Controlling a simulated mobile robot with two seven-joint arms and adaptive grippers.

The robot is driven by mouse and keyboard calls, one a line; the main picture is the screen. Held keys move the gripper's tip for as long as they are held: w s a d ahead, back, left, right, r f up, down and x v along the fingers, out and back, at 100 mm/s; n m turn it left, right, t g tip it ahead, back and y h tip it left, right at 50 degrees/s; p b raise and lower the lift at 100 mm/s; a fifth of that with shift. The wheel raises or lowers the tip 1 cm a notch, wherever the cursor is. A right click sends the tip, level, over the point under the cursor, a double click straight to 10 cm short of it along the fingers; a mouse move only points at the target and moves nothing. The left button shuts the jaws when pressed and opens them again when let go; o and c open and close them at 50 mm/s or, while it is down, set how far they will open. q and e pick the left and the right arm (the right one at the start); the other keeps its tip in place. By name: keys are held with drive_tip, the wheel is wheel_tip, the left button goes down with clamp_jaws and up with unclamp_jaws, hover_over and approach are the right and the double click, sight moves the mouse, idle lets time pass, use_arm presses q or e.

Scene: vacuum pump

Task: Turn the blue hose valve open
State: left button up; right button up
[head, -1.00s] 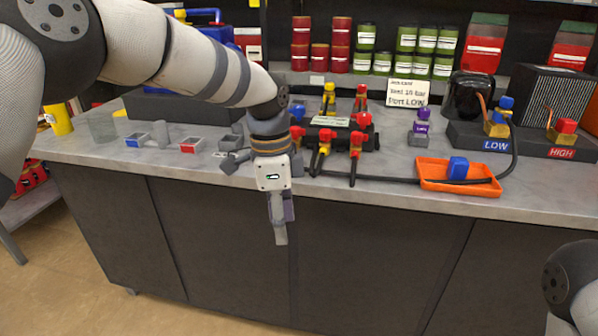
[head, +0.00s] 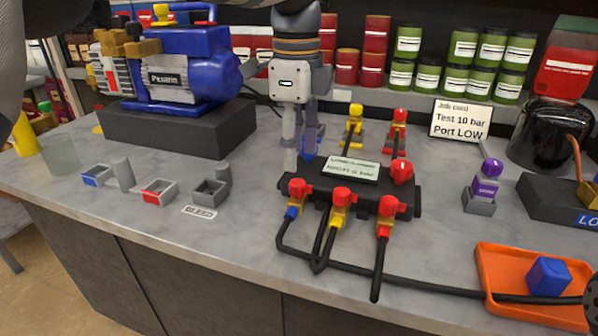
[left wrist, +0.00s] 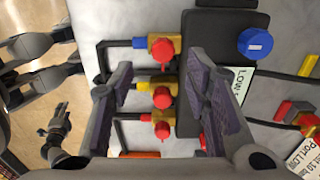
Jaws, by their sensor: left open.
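The manifold (head: 350,187) is a dark block with red-knobbed valves on yellow bodies and black hoses along its near side. The blue hose valve (head: 296,188) is the leftmost of these, a red knob above a blue collar; it also shows in the left wrist view (left wrist: 162,48). My left gripper (head: 300,158) points down, open and empty, above the manifold's left end. In the left wrist view its fingers (left wrist: 160,60) straddle the line of valves, with the blue-collared knob between the tips; contact cannot be told. My right gripper (left wrist: 56,132) seems to show small over the floor.
A blue pump (head: 185,65) stands behind left. Small grey holders (head: 210,192) sit left of the manifold. An orange tray (head: 490,262) with a blue block (head: 548,276) lies right, crossed by a black hose. A job card (head: 461,121) reads "Test 10 bar Port LOW".

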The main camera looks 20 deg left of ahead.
sight(298, 182)
use_arm(q)
wheel_tip(298, 182, down, 6)
drive_tip(key=shift+w+f, duration=0.15)
clamp_jaws()
use_arm(e)
drive_tip(key=shift+w+r, duration=0.15)
drive_tip(key=shift+w, duration=0.2)
drive_tip(key=shift+w+r, duration=0.1)
use_arm(q)
drive_tip(key=n+p, duration=0.1)
drive_tip(key=n, duration=0.2)
drive_tip(key=n+p, duration=0.1)
drive_tip(key=n, duration=0.3)
drive_tip(key=shift+n, duration=0.3)
drive_tip(key=n, duration=0.5)
drive_tip(key=shift+n, duration=2.7)
use_arm(e)
drive_tip(key=shift+w+r+t, duration=0.7)
drive_tip(key=shift+w+r, duration=0.6)
drive_tip(key=shift+w, duration=0.05)
